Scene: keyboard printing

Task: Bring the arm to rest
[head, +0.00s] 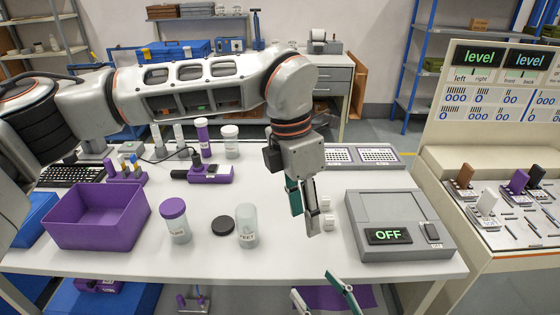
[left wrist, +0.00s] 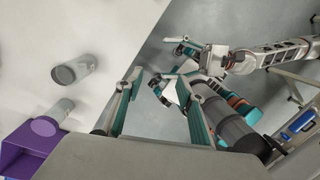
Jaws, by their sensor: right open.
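My left gripper (head: 304,216) hangs pointing down over the white table (head: 290,262), left of the grey box with the OFF display (head: 388,236). Its two fingers stand apart, and I see nothing held between them. In the left wrist view its fingers (left wrist: 160,100) also show spread. My right gripper (head: 318,285) is lower in the head view, by the table's front edge. Its fingers are apart and empty; most of that arm is outside the head view.
Small white blocks (head: 327,204) stand close right of my left gripper. An open clear jar (head: 247,226), a black lid (head: 223,226), a purple-lidded jar (head: 175,222) and a purple bin (head: 97,217) stand left. A sloped console (head: 500,130) is at the right.

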